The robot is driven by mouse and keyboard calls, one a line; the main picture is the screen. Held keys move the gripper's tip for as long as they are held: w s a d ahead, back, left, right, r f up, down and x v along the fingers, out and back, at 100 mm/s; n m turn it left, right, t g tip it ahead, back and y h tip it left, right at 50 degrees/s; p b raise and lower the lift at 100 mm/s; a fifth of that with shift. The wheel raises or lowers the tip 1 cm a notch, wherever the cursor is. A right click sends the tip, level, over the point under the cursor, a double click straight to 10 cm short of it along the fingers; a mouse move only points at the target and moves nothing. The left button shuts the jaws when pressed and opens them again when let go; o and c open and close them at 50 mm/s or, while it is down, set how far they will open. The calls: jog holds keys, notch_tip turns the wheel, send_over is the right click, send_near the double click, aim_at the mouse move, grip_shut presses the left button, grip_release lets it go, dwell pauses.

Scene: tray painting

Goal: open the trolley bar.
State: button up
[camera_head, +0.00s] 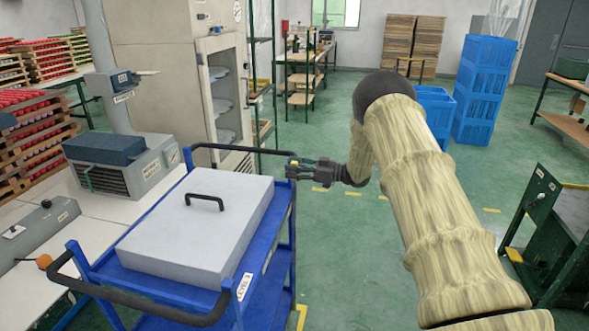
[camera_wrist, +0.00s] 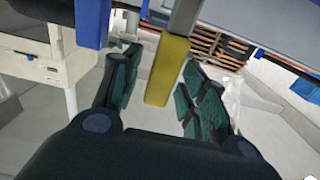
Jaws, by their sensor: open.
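A blue trolley (camera_head: 262,258) stands left of my arm, with a large grey lidded box (camera_head: 170,232) on its top level. A black bar (camera_head: 235,149) spans the trolley's far end. A small yellow piece (camera_head: 293,159) shows at the bar's right end, beside my gripper (camera_head: 296,170). In the wrist view, a yellow block (camera_wrist: 168,70) sits between the two spread, dark green-padded fingers of my gripper (camera_wrist: 158,85). Gaps show on both sides of it, so the fingers are open around it. A blue post (camera_wrist: 92,22) is left of it.
A black handle (camera_head: 130,301) runs along the trolley's near end. A white bench with a grey machine (camera_head: 125,165) stands close on the left. A dark green cart (camera_head: 560,230) is at right. Green floor (camera_head: 335,240) lies open between trolley and cart.

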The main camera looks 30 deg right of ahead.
jog(key=v, duration=1.2)
jog(key=shift+d, duration=0.1)
jog(key=shift+c, duration=0.4)
